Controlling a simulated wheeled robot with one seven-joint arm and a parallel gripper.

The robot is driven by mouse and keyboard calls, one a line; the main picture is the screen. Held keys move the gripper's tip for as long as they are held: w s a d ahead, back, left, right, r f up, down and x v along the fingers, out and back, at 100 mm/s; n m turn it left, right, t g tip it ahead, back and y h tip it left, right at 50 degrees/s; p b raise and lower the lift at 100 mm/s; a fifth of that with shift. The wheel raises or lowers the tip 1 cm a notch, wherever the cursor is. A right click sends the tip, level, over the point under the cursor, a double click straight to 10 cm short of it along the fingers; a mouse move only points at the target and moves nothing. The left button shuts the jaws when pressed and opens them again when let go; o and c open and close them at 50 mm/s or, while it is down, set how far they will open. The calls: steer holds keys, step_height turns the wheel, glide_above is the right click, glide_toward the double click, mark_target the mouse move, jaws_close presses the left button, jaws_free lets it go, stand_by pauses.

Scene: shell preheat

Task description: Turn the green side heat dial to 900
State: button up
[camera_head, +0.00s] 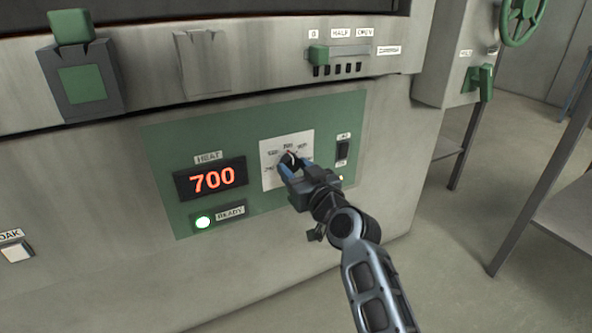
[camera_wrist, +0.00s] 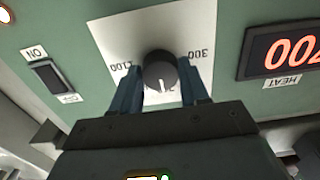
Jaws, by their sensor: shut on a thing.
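The heat dial is a dark round knob with a white pointer mark, on a white scale plate (camera_head: 273,180) in the green panel (camera_head: 165,150). In the wrist view the dial (camera_wrist: 160,70) sits between the two blue fingers of my gripper (camera_wrist: 162,90), which is shut on it. The scale plate there shows 1100 and 300, upside down. In the head view my gripper (camera_head: 289,163) reaches the dial from the lower right and hides much of it. The heat display (camera_head: 211,179) reads 700 in red. The ready lamp (camera_head: 203,222) below it glows.
An on/off rocker switch (camera_head: 343,150) is close to the right of the dial. A green-knobbed slider (camera_head: 319,54) juts out above the panel. A green lever (camera_head: 482,80) and handwheel (camera_head: 522,20) are farther right. A soak button (camera_head: 16,252) is at far left.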

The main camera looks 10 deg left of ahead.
steer(key=shift+c, duration=0.5)
steer(key=shift+m, duration=0.3)
steer(key=m, duration=0.3)
steer(key=shift+m, duration=0.4)
steer(key=m+p, duration=0.1)
steer(key=m, duration=0.4)
steer(key=shift+p, duration=0.3)
steer(key=shift+m, duration=0.3)
steer(key=o, duration=1.1)
steer(key=shift+c, duration=0.2)
steer(key=shift+s, duration=0.1)
